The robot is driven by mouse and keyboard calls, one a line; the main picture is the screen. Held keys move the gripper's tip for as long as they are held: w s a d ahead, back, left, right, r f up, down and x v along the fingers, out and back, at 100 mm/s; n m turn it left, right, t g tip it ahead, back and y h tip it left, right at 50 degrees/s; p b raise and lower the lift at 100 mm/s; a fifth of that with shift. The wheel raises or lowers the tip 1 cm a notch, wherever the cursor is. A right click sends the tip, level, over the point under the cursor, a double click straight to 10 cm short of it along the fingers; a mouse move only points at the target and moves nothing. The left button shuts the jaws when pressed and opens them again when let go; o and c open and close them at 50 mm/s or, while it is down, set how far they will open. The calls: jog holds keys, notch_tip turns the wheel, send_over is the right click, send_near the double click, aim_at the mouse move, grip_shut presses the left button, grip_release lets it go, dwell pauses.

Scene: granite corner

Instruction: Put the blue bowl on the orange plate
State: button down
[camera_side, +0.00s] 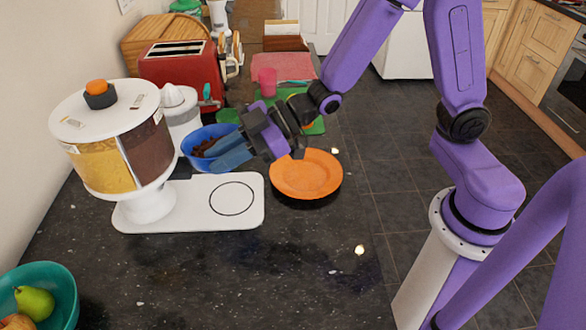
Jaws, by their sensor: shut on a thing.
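The blue bowl (193,142), with something brown inside, is left of the orange plate (306,176). My gripper (218,158) reaches in from the right and is shut on the bowl's near right rim, its blue fingers covering part of it. I cannot tell whether the bowl is lifted or resting on a surface. The orange plate lies on the dark granite counter to the right of my gripper, and nothing is on it.
A cereal dispenser (112,140) stands left of the bowl on a white base (195,202). A red toaster (183,75) is behind. A teal fruit bowl (62,283) sits at the lower left. The counter in front of the plate is clear.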

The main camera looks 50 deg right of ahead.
jog(key=shift+w+a+r+m+t+h, duration=0.4)
jog(key=shift+m+t+h, duration=0.2)
jog(key=shift+m+t, duration=0.25)
jog(key=shift+w+d+r+m+t+h, duration=0.15)
jog(key=shift+w+m+t+h, duration=0.1)
jog(key=shift+m+t+h, duration=0.25)
jog(key=shift+w+d+m+t+h, duration=0.35)
jog(key=shift+d+m+t+h, duration=0.1)
jog(key=shift+m+t+h, duration=0.4)
jog(key=shift+w+d+f+m+t+h, duration=0.1)
jog(key=shift+d+f+m+t+h, duration=0.2)
jog(key=shift+d+m+t+h, duration=0.3)
jog(key=d+m+h, duration=0.1)
jog(key=d+f+m+t+h, duration=0.1)
jog(key=d+h, duration=0.1)
jog(key=s+d+m+h, duration=0.1)
jog(key=shift+d+f+m+h, duration=0.2)
jog(key=shift+f+m+h, duration=0.05)
jog(key=shift+m, duration=0.05)
jog(key=s+d+f+m+h, duration=0.2)
jog(key=s+d+m+h, duration=0.25)
jog(key=d, duration=0.25)
send_over(287, 186)
jog(key=shift+n+h, duration=0.25)
jog(key=shift+h, duration=0.1)
jog(key=shift+f, duration=3.9)
